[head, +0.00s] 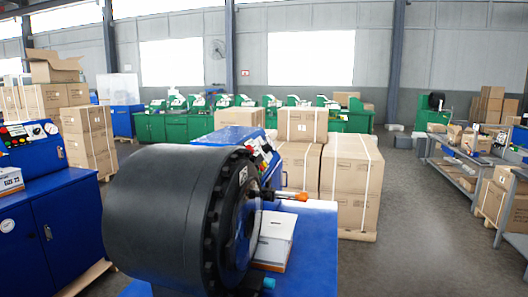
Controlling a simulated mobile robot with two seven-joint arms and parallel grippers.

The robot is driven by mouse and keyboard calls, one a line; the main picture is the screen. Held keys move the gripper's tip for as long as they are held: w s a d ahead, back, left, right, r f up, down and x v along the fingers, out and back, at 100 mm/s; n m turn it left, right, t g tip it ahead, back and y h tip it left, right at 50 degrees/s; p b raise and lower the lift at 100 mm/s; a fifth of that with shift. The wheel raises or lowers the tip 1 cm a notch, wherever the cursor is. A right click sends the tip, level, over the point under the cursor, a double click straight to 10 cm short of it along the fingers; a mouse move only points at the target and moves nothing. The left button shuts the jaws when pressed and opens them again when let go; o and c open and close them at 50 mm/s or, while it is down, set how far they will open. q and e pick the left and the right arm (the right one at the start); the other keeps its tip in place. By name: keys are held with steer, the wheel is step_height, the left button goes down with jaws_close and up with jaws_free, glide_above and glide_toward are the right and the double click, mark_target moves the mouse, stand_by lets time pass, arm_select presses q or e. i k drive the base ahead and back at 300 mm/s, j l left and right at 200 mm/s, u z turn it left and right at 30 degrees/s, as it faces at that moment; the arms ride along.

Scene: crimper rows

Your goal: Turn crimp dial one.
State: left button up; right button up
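A crimper with a large black drum head (165,215) stands close in front on a blue base (315,260). Its blue control box (232,136) is behind the drum, with a sloped panel of coloured buttons (265,152) seen nearly edge-on. I cannot make out a dial on it. A second blue machine (50,225) at the left has a panel with coloured knobs and a round white gauge (52,128). I cannot tell which control is crimp dial one. Neither of my grippers is in view.
An orange-tipped rod (300,197) and a white box (274,238) are by the drum's right side. Stacked cartons (350,180) stand behind the crimper, and more cartons (88,135) at left. Grey shelving (470,175) lines the right. The floor (405,220) between is clear.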

mark_target(266, 147)
steer(key=k+l+u, duration=0.15)
steer(key=l+u, duration=0.3)
steer(key=k+l+u, duration=0.2)
steer(key=u, duration=0.2)
steer(key=k+l+u, duration=0.1)
steer(key=u, duration=0.35)
steer(key=k+l+u, duration=0.15)
steer(key=u, duration=0.25)
steer(key=k+l+u, duration=0.1)
steer(key=u, duration=0.35)
steer(key=k+l+u, duration=0.1)
steer(key=u, duration=0.35)
steer(key=k+u, duration=0.15)
steer(key=u, duration=0.3)
steer(key=k+u, duration=0.15)
steer(key=u, duration=0.3)
steer(key=k+l+u, duration=0.15)
steer(key=u, duration=0.25)
steer(key=k+u, duration=0.2)
steer(key=u, duration=0.2)
steer(key=k+u, duration=0.35)
steer(key=k+l+u, duration=0.2)
steer(key=k, duration=0.15)
steer(key=k+u, duration=0.15)
steer(key=k, duration=0.25)
steer(key=k+l+z, duration=0.15)
steer(key=k+z, duration=0.25)
steer(key=k+l+z, duration=0.35)
steer(key=i+j, duration=0.1)
